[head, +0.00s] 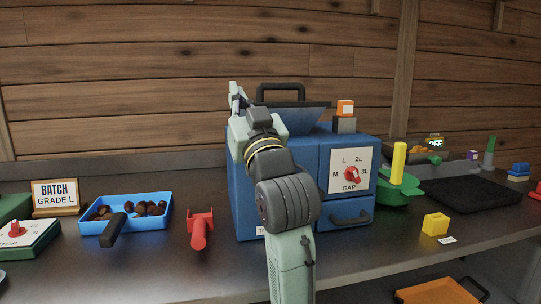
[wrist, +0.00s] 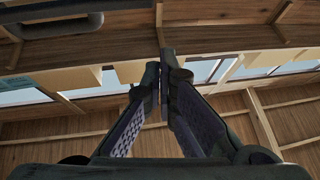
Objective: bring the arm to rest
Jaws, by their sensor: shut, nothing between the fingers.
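My gripper (wrist: 163,62) shows in the wrist view with its two fingers together and nothing between them. Behind it are wooden boards and bright window strips. In the head view my arm rises in front of the blue machine (head: 347,140), and my gripper (head: 235,90) is at its upper left, raised above the table. The machine has a dial panel (head: 338,182) marked M, L, 2L and 3L with a red knob, and its drawer (head: 345,213) looks closed. My arm hides part of the machine's front.
A blue tray (head: 93,228) of chestnuts, a red tool (head: 199,230) and a batch sign (head: 55,196) stand left. A green dish (head: 398,196), yellow block (head: 435,223) and black mat (head: 475,192) lie right. An orange crate (head: 432,292) is low at front right.

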